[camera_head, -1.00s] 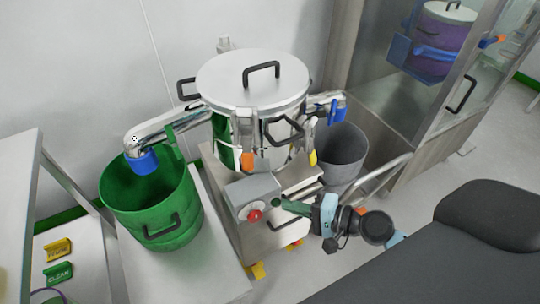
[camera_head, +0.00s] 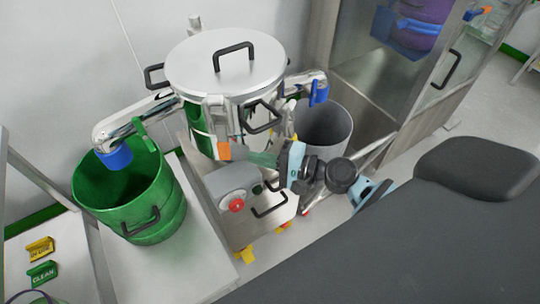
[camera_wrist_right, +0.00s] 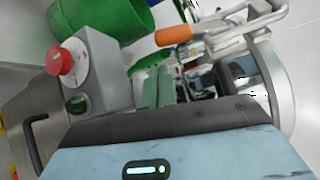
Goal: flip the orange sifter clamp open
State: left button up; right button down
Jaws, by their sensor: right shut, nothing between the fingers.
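The orange sifter clamp (camera_head: 224,151) hangs on the front of the steel sifter (camera_head: 228,75), below its lidded rim. In the right wrist view its orange handle (camera_wrist_right: 173,36) lies across the upper middle, with metal clamp parts to its right. My right gripper (camera_head: 250,158) is just right of the orange handle in the head view, its fingers pointing at it. In the wrist view its green fingers (camera_wrist_right: 157,88) are shut and empty, below the handle with a small gap showing. Whether they touch it is hard to tell. My left gripper is not in view.
A control box with a red button (camera_head: 236,204) sits just below the gripper. A green bin (camera_head: 150,215) stands left and a grey bin (camera_head: 335,135) right. A black handle (camera_head: 262,118) juts from the sifter near the clamp.

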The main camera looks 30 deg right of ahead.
aim_at(222, 143)
jog(key=shift+p+x, duration=0.35)
jog(key=shift+x, duration=2.35)
